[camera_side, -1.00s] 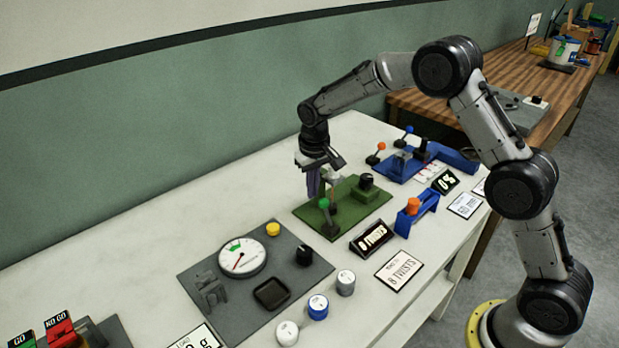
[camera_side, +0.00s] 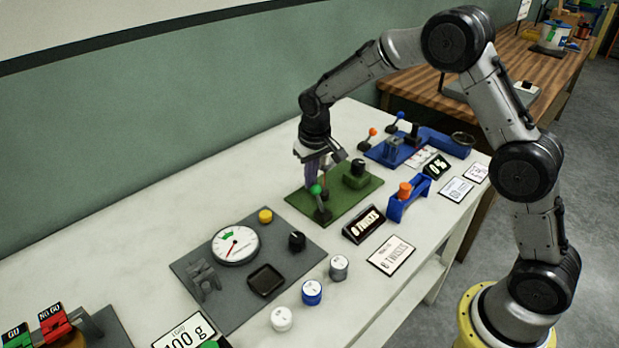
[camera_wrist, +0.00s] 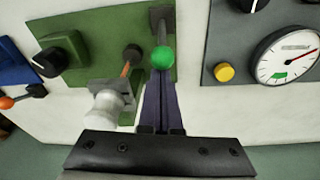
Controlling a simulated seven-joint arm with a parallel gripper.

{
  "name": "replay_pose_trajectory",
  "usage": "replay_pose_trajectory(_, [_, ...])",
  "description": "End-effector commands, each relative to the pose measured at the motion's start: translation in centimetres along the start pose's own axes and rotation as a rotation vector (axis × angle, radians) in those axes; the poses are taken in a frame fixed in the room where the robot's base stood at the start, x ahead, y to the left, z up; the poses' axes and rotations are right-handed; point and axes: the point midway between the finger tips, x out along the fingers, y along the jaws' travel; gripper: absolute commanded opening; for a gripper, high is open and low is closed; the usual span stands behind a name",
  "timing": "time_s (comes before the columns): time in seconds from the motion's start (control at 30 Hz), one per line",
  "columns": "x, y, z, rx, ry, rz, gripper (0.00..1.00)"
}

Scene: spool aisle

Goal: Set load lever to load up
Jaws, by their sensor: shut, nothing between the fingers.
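A lever with a green ball knob (camera_side: 316,189) stands on the green board (camera_side: 359,202). Its dark base sits near the board's front corner. I see no label naming it the load lever. In the wrist view, the green ball (camera_wrist: 162,58) lies just beyond the tips of my shut, empty gripper (camera_wrist: 161,80), in line with the purple fingers. Whether they touch it I cannot tell. In the side view, my gripper (camera_side: 313,183) points down right behind the ball. Beside it are an orange rod with a dark end (camera_wrist: 131,56) and a grey-white fixture (camera_wrist: 108,105).
The green board also carries a black knob (camera_wrist: 52,58). A grey board with a dial gauge (camera_side: 235,245) and yellow button (camera_side: 265,216) lies to the left in the side view. A blue board (camera_side: 385,153) with orange-knobbed and blue-knobbed levers stands behind right. A twists display (camera_side: 363,225) stands in front.

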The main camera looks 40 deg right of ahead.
Motion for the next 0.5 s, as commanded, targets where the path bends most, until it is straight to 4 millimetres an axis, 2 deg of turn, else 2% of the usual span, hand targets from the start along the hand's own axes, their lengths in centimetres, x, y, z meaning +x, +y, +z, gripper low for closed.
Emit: replay_pose_trajectory(0.5, [-0.48, 0.15, 0.69, 0.004, 0.083, -0.015, 0.0])
